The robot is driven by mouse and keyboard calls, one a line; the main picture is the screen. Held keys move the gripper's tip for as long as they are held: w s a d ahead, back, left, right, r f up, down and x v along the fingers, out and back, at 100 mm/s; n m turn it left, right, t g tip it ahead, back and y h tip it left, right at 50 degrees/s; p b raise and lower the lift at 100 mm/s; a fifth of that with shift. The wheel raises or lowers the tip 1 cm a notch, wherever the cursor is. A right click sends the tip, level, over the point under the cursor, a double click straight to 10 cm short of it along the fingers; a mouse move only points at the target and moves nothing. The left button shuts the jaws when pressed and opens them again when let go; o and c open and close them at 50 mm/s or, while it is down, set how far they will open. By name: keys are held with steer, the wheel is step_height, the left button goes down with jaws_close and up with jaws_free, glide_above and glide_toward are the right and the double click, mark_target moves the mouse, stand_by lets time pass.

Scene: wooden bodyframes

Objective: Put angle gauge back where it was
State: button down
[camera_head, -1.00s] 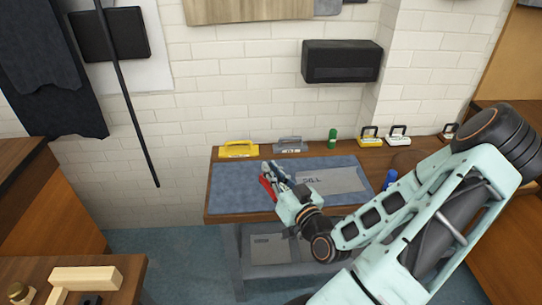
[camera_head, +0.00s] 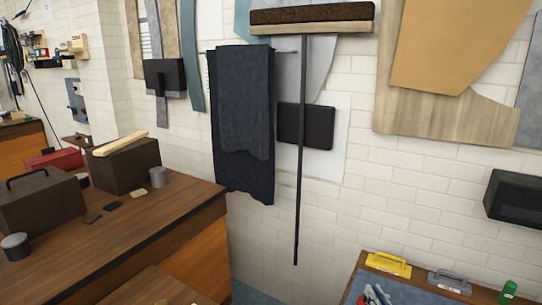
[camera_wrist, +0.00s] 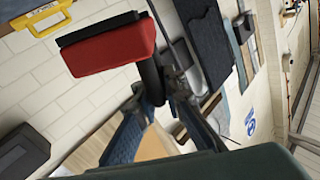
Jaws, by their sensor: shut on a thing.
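My gripper (camera_wrist: 158,88) is shut on a red-and-black tool (camera_wrist: 108,46), with a red block at its end and a black stem between the fingers. I cannot tell for sure that this tool is the angle gauge. In the head view, only a small red and grey part of my gripper (camera_head: 373,296) shows at the bottom edge, over the blue mat (camera_head: 352,290). The yellow tool also shows in the wrist view (camera_wrist: 42,17).
A wooden workbench (camera_head: 190,205) with dark boxes (camera_head: 125,165) and several small items stands at the left. A long-handled broom (camera_head: 298,180) and dark cloths (camera_head: 243,120) hang on the white brick wall. A green bottle (camera_head: 508,291) stands at the lower right.

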steer(key=w+a+n+g+y, duration=0.1)
steer(key=a+n+y, duration=0.1)
steer(key=a, duration=0.5)
steer(key=w+a+n+g+y, duration=0.1)
steer(key=a+n+y, duration=0.1)
steer(key=a+y, duration=0.2)
steer(key=a, duration=0.2)
steer(key=shift+w+a+r+p, duration=0.3)
steer(key=shift+a+r+p, duration=0.05)
steer(key=shift+p, duration=0.05)
steer(key=shift+s, duration=0.15)
